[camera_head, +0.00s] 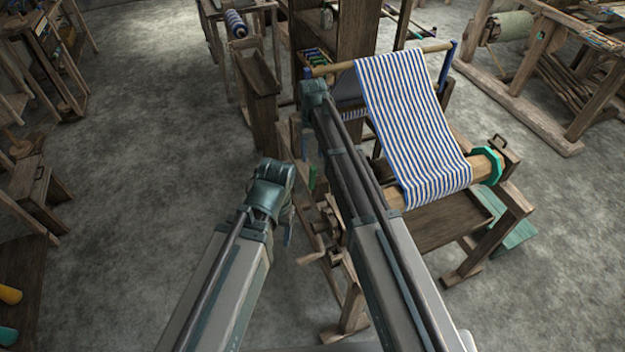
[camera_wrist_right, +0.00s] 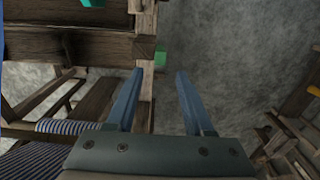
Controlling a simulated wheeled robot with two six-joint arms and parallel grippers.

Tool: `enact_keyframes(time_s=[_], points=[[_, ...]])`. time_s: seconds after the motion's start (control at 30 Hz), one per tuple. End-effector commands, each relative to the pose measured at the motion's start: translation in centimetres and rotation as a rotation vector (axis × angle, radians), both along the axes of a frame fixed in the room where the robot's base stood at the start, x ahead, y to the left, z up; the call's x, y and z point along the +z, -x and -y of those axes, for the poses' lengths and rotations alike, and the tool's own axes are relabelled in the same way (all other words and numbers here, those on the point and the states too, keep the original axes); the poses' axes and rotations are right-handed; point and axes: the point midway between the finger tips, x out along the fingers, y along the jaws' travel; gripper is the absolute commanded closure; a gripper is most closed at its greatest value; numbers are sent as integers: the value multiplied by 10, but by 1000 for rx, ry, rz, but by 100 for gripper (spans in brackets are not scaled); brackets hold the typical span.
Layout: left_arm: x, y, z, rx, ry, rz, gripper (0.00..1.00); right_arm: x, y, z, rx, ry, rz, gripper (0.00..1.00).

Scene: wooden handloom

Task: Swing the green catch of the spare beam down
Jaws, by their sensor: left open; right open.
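A small green block (camera_wrist_right: 160,58), which looks like the catch, sits at the edge of a wooden post in the right wrist view. It shows just beyond and between my right gripper's fingertips (camera_wrist_right: 159,73), and the open fingers hold nothing. I cannot tell how far away it is or which way it swings. In the head view my right gripper (camera_head: 315,92) is over the left side of the loom, its fingers hidden by its own wrist. My left gripper (camera_head: 287,228) is lower, over open floor left of the loom. I cannot make out the spare beam for certain.
Striped cloth (camera_head: 415,125) runs over the loom to a front beam with a green wheel (camera_head: 489,165). A wooden bench (camera_head: 256,85) and a striped roll (camera_head: 235,23) stand behind. Bare floor (camera_head: 150,150) lies to the left.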

Motion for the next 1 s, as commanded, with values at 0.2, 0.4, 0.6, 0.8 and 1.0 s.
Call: enact_keyframes(time_s=[0.2, 0.4, 0.6, 0.8, 1.0], points=[[-37, 0, 0, 1, 0, 0, 34, -37, 0, 0, 0, 0, 0, 48], [-65, 0, 0, 1, 0, 0, 34, -65, 0, 0, 0, 0, 0, 48], [-93, 0, 0, 1, 0, 0, 34, -93, 0, 0, 0, 0, 0, 48], [-113, 0, 0, 1, 0, 0, 34, -113, 0, 0, 0, 0, 0, 48], [-117, 0, 0, 1, 0, 0, 34, -117, 0, 0, 0, 0, 0, 48]])
